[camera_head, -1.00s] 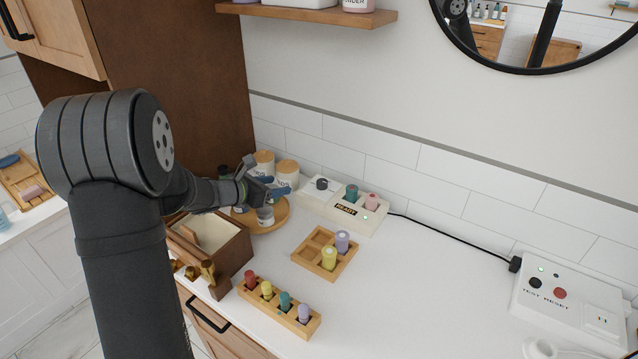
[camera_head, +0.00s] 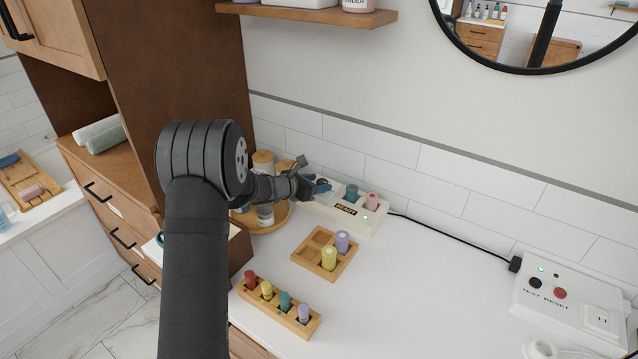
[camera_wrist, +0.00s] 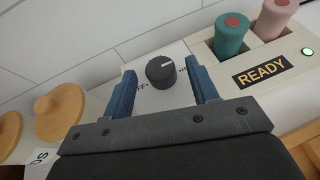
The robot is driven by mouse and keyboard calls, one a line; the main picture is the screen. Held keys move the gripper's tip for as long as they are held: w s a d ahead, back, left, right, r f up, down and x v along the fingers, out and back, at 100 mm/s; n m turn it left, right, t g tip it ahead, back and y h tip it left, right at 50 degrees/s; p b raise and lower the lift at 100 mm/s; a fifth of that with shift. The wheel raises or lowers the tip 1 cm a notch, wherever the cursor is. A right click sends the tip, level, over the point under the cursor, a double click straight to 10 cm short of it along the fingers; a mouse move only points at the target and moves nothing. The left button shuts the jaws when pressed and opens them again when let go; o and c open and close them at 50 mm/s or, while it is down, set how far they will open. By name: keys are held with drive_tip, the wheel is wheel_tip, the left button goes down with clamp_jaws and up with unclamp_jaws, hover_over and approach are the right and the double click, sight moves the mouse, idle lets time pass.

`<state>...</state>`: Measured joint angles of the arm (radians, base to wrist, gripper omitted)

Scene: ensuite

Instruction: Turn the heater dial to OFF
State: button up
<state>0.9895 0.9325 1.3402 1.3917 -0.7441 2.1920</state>
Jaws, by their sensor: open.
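The heater dial (camera_wrist: 162,72) is a dark round knob with a white pointer line on a white panel of the heater (camera_head: 352,217). In the wrist view the pointer aims up and right, toward the partly hidden label on the right. An "FF" label, its first letter hidden, shows at lower left of the dial. My gripper (camera_wrist: 163,90) is open, with one blue finger on each side of the dial and apart from it. In the head view my gripper (camera_head: 316,186) is over the heater's left end and hides most of the dial.
A teal roller (camera_wrist: 231,33) and a pink roller (camera_wrist: 274,18) stand in the heater beside a READY sign and a lit green light. Wooden-lidded jars (camera_wrist: 60,112) stand to the left. A square wooden tray (camera_head: 325,252) and a peg rack (camera_head: 279,305) are in front.

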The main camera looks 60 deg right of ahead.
drive_tip(key=shift+s+d+f, duration=0.15)
drive_tip(key=shift+d+f, duration=0.1)
drive_tip(key=shift+d, duration=0.35)
drive_tip(key=c, duration=1)
drive_tip(key=shift+n+t, duration=0.5)
drive_tip(key=shift+t, duration=0.1)
drive_tip(key=shift+s+n+t, duration=0.2)
drive_tip(key=shift+n+t, duration=0.8)
drive_tip(key=shift+s+n+t, duration=0.1)
drive_tip(key=shift+n+t, duration=0.8)
drive_tip(key=shift+t, duration=0.3)
drive_tip(key=shift+n+t, duration=0.8)
drive_tip(key=shift+t, duration=0.1)
